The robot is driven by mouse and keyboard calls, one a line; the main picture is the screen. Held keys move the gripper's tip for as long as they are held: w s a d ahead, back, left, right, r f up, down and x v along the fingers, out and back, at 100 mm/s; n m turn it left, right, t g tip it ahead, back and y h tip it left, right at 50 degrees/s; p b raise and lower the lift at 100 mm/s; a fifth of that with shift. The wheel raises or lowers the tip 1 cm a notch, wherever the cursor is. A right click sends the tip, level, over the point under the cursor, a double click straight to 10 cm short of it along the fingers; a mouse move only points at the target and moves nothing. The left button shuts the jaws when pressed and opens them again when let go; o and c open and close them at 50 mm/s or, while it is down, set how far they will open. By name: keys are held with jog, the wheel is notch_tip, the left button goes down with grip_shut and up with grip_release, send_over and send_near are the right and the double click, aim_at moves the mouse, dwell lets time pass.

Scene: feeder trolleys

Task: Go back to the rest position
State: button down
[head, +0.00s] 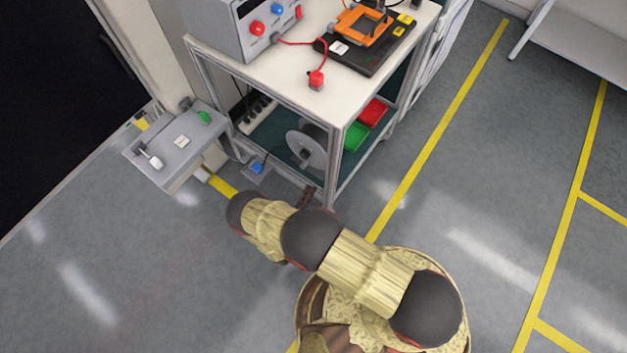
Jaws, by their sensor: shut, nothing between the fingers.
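My arm reaches from the lower right toward the upper left, over the floor in front of the trolley. Only a small dark end part of my gripper (306,196) shows past an arm joint, close to the trolley's front lower edge. The gripper looks shut with nothing held. The rest of it is hidden behind my arm. I cannot tell whether it touches the trolley leg.
The trolley (262,62) has a power supply (243,28), a red plug (316,79) and a black board with an orange frame (366,26) on top. Its lower shelf holds a reel (306,148) and green (355,136) and red bins (373,112). A grey switch box (174,142) stands left. Floor is clear right.

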jog(key=shift+v, duration=1.05)
